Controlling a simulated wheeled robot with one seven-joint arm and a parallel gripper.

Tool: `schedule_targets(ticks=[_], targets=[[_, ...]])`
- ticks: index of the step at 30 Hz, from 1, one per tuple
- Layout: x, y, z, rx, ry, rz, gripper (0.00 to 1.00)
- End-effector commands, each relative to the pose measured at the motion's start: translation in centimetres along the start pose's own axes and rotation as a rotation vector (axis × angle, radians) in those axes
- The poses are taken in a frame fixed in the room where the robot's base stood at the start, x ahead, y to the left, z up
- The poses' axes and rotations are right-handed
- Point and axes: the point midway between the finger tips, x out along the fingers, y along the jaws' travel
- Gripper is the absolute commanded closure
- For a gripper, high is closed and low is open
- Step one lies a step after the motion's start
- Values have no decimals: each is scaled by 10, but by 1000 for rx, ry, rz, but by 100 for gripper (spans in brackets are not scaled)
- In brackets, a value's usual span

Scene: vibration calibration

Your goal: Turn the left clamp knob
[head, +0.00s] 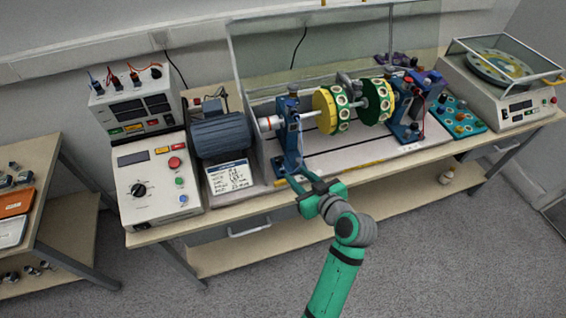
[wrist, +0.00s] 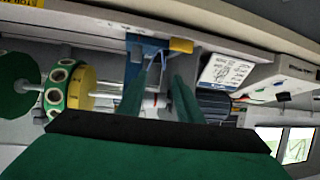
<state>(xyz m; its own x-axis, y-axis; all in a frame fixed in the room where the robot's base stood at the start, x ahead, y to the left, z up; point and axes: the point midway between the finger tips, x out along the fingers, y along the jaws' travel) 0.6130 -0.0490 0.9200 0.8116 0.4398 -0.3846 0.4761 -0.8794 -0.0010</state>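The left blue clamp stand (head: 291,140) stands upright at the left end of the rotor shaft. A small dark knob (head: 293,88) sits on its top; I take this to be the left clamp knob. My gripper (head: 297,180) is at the bench's front edge, low in front of this stand and well below the knob. In the wrist view, the two green fingers of my gripper (wrist: 160,82) are apart with nothing held between them. The blue stand (wrist: 148,52) shows beyond the fingers, beside a yellow block (wrist: 181,46). I cannot make out the knob in the wrist view.
The yellow and green rotor discs (head: 327,110) are right of the stand, before a clear screen (head: 270,55). A dark motor (head: 220,135) and control box (head: 158,180) are left. The right blue stand (head: 408,120) is beyond the rotor. Open floor lies in front.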

Motion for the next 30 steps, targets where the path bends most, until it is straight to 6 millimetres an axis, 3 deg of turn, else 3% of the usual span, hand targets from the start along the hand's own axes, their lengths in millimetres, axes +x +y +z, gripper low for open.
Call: schedule_targets(ticks=[5, 19, 30], targets=[[14, -1, -1, -4, 2, -7, 68], [91, -1, -1, -2, 2, -5, 68], [107, -1, -1, -2, 2, -2, 68]])
